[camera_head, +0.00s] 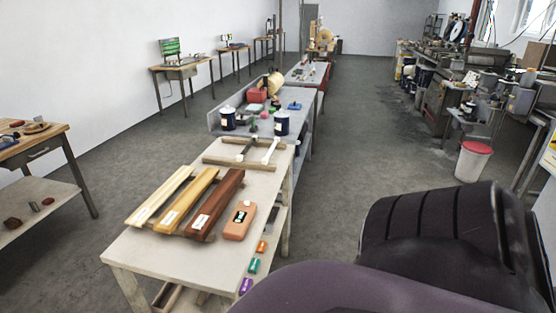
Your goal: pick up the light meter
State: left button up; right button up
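What looks like the light meter (240,221) is an orange handheld device with a dark display and a pale knob at its top. It lies on the near pale table (130,246) in the head view, close to the table's right edge. It sits just right of a reddish-brown wooden piece (215,205), with a narrow gap or contact that I cannot tell. Nothing covers it. Neither of my grippers is in view.
Yellow-brown (187,200) and pale (159,196) wooden pieces lie left of the brown one. A wooden frame (240,163) lies behind them. Small orange, green and purple items (254,265) line the right edge. Blue cans (282,123) stand on the bench behind.

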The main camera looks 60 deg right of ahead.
aim_at(236, 227)
jog(key=i+z, duration=0.15)
jog(key=z, duration=0.25)
jog(key=i+j+z, duration=0.1)
jog(key=z, duration=0.3)
jog(key=i+j+z, duration=0.1)
jog(key=j+z, duration=0.15)
jog(key=z, duration=0.15)
